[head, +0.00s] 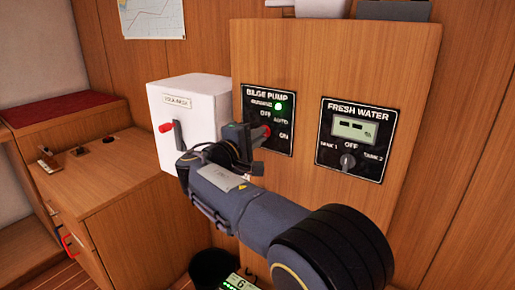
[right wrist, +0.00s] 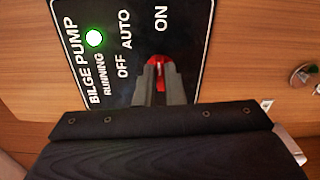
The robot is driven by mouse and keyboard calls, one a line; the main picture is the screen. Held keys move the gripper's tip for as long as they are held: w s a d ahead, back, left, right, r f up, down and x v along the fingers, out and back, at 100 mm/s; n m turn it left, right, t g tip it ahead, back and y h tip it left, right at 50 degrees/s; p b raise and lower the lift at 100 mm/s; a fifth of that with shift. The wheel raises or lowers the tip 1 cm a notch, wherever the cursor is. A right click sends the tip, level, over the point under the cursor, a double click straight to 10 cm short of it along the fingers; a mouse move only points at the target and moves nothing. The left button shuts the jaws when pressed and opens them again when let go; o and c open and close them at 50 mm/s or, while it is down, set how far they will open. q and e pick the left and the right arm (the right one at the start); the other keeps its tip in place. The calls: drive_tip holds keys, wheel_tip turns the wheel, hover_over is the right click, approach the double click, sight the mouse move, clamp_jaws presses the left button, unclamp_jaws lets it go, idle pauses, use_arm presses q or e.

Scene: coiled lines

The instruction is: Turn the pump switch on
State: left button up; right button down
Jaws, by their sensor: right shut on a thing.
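The bilge pump panel (head: 250,104) is a black plate on the wooden wall, marked OFF, AUTO and ON. Its green RUNNING light (head: 278,106) is lit. The red switch knob (head: 267,130) shows past my right gripper (head: 259,135), which is shut on it. In the right wrist view the red knob (right wrist: 159,61) is between the two fingertips (right wrist: 158,78). Its pale mark seems to point towards ON, but the fingers cover much of it. My left gripper is not in view.
A white box (head: 205,105) with a red-tipped lever (head: 167,127) stands just left of the panel. The fresh water panel (head: 369,105) with a knob (head: 347,161) is to the right. A wooden desk (head: 125,165) is at left.

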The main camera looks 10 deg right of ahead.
drive_tip(key=shift+f+m+b, duration=0.1)
drive_tip(key=shift+m+b, duration=0.4)
drive_tip(key=shift+m, duration=0.1)
drive_tip(key=c, duration=1.5)
unclamp_jaws()
drive_tip(key=shift+s+a, duration=0.1)
drive_tip(key=v, duration=0.7)
drive_tip(key=shift+s+a, duration=0.25)
